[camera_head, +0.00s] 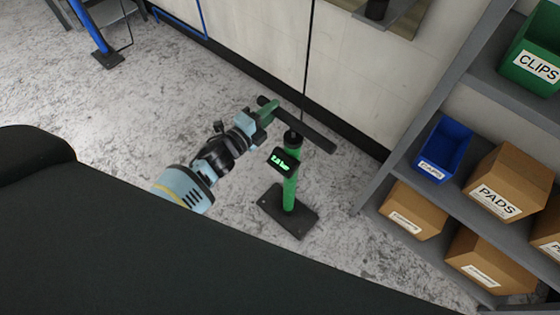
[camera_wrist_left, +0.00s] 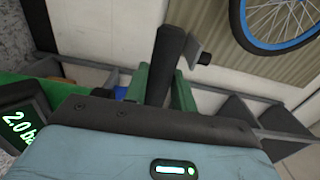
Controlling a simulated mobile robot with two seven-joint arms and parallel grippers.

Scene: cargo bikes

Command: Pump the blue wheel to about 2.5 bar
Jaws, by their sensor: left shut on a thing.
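A green floor pump (camera_head: 290,190) stands upright on a dark base plate on the floor. Its black T-handle (camera_head: 312,133) is at the top, just above the black collar. My left gripper (camera_head: 268,113) is shut on the left part of the handle; in the left wrist view the black handle (camera_wrist_left: 166,60) lies between the green fingers. The pump's display (camera_head: 284,160) glows green, and in the left wrist view the display (camera_wrist_left: 18,126) reads 2.0 bar, its edge cut off. A wheel with a blue rim (camera_wrist_left: 268,46) shows at upper right there. My right gripper is out of view.
A grey shelf (camera_head: 455,190) at right holds a green CLIPS bin (camera_head: 535,60), a blue CAPS bin (camera_head: 445,150), a PADS box (camera_head: 508,185) and other cardboard boxes. A pale cabinet wall (camera_head: 260,35) stands behind the pump.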

